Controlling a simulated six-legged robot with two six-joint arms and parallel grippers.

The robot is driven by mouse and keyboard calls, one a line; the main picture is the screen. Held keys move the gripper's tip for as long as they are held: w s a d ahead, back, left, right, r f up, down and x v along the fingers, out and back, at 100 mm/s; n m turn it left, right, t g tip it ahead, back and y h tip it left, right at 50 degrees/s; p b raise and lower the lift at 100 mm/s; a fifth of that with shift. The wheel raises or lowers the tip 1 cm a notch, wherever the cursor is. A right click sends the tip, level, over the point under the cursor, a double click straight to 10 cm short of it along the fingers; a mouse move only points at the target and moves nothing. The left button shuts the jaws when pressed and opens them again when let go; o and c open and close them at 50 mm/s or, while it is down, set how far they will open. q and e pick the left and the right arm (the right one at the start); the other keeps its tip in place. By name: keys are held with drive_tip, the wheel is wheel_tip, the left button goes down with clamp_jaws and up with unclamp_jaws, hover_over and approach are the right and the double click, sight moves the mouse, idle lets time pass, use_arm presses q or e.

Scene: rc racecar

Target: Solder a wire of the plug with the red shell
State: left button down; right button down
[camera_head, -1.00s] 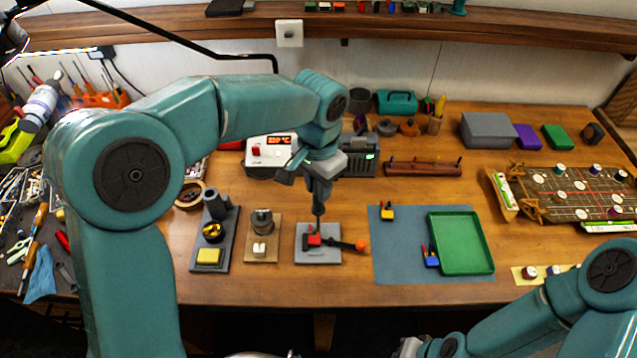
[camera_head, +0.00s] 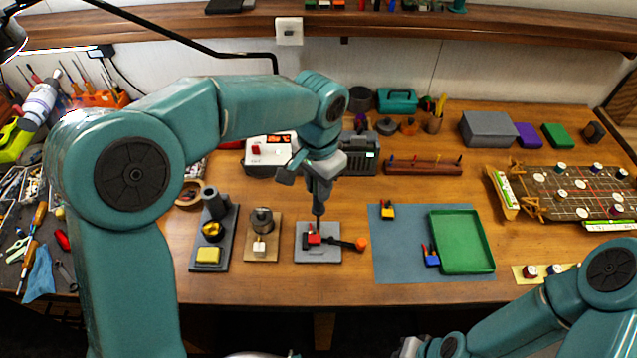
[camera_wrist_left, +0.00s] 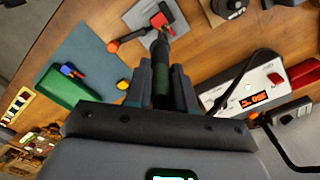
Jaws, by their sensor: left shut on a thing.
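The plug with the red shell (camera_head: 314,239) sits on a light grey plate (camera_head: 318,257) at the front middle of the bench; it also shows in the left wrist view (camera_wrist_left: 158,20). A dark clamp with an orange knob (camera_head: 361,244) reaches to it from the right. My left gripper (camera_head: 319,195) is above the plate and shut on a dark soldering iron (camera_wrist_left: 163,52), which points down. Its tip is at or just above the red plug; I cannot tell whether they touch. My right gripper (camera_head: 408,347) is at the bottom edge, mostly cut off.
A blue mat (camera_head: 395,260) holds a yellow plug (camera_head: 387,211), a blue plug (camera_head: 431,257) and a green tray (camera_head: 488,262). Left of the plate stand a solder spool stand (camera_head: 262,222) and a holder with a yellow sponge (camera_head: 208,256). The soldering station (camera_head: 266,158) is behind.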

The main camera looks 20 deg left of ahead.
use_arm(q)
drive_tip(key=shift+f, duration=0.4)
idle(1.5)
drive_tip(key=shift+r, duration=0.1)
idle(0.8)
wheel_tip(320, 180, up, 2)
drive_tip(key=shift+r+p, duration=0.15)
drive_tip(key=shift+p, duration=0.75)
wheel_tip(320, 180, up, 2)
drive_tip(key=shift+r, duration=0.85)
